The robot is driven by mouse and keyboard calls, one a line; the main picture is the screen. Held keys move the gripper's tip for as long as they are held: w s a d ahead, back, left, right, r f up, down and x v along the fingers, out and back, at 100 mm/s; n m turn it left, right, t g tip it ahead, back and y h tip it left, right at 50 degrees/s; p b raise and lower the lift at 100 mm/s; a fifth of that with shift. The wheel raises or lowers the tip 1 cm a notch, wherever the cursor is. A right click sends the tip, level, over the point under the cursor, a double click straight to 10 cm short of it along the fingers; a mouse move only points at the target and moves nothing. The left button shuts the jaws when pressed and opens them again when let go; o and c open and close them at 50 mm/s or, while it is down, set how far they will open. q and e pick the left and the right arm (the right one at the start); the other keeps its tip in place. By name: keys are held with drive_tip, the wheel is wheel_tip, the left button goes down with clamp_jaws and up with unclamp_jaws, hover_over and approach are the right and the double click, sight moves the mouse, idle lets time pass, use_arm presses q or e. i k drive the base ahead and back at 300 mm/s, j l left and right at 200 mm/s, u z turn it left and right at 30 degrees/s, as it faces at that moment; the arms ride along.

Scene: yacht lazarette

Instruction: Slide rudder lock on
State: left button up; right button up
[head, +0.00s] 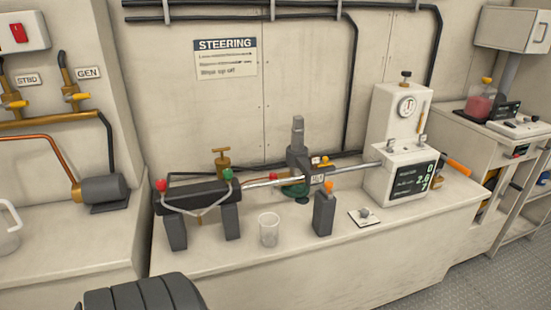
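A polished steel rod (262,182) runs from a black block on legs (195,196) at the left to a white box with a dark display (408,178) at the right. A grey upright fitting (298,145) stands at the rod's middle, with a small labelled tag (317,178) beside it. A dark grey block with an orange top (323,213) stands upright in front of the rod, apart from it. I cannot tell which part is the rudder lock. Neither of my grippers shows in the head view.
A clear cup (269,230) and a small white plate with a grey knob (365,217) are on the bench (300,268) in front. A brass valve (221,162) is behind the black block. A STEERING sign (225,58) hangs on the wall. The bench's front strip is mostly clear.

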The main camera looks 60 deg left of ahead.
sight(325, 188)
drive_tip(key=u, duration=1.4)
drive_tip(key=i+j+z, duration=0.15)
drive_tip(key=i+l, duration=0.05)
drive_tip(key=i, duration=0.05)
